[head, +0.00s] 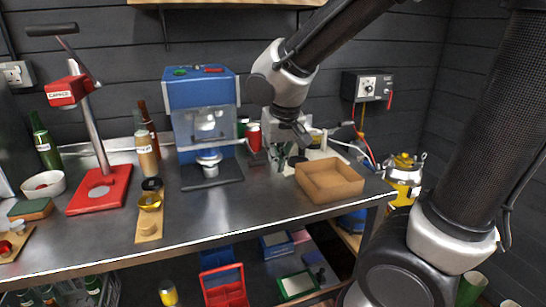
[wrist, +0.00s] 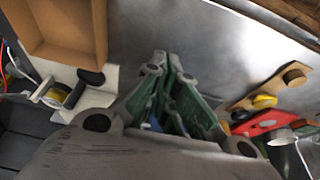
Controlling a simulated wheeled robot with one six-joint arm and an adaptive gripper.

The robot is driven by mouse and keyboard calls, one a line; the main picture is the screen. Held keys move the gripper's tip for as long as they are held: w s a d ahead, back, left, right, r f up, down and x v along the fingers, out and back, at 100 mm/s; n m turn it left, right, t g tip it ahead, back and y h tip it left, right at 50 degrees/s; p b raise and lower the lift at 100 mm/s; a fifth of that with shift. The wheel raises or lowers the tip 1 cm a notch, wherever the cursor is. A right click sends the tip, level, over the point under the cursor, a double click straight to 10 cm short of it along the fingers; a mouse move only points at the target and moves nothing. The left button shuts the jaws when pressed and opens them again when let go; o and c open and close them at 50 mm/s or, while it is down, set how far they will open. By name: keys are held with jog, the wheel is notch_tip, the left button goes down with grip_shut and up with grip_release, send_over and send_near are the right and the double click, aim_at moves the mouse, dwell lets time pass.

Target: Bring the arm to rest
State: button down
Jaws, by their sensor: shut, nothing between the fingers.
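My gripper (head: 282,158) hangs from my arm over the back of the dark bench (head: 240,215), between the blue machine and the brown open box. In the wrist view my gripper (wrist: 164,62) points out over the bare bench top, its green-sided fingers together with nothing between them. My arm reaches in from the upper right of the head view and is bent down at the wrist. Whether the fingertips touch anything behind them is hard to tell in the head view.
The brown box (head: 330,180) stands close to the right of my gripper. The blue machine (head: 202,110) stands to its left. A red capper (head: 98,190) stands at the far left. A wooden strip with round pieces (head: 148,226) lies on the bench. The front middle of the bench is clear.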

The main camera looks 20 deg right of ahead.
dwell(0.4)
jog(key=s+d+r, duration=0.3)
jog(key=s+d, duration=0.4)
jog(key=s+d+r, duration=0.3)
jog(key=s+d, duration=0.4)
jog(key=shift+s+d+r+t, duration=0.2)
jog(key=shift+s+d+t, duration=0.1)
jog(key=shift+d, duration=0.05)
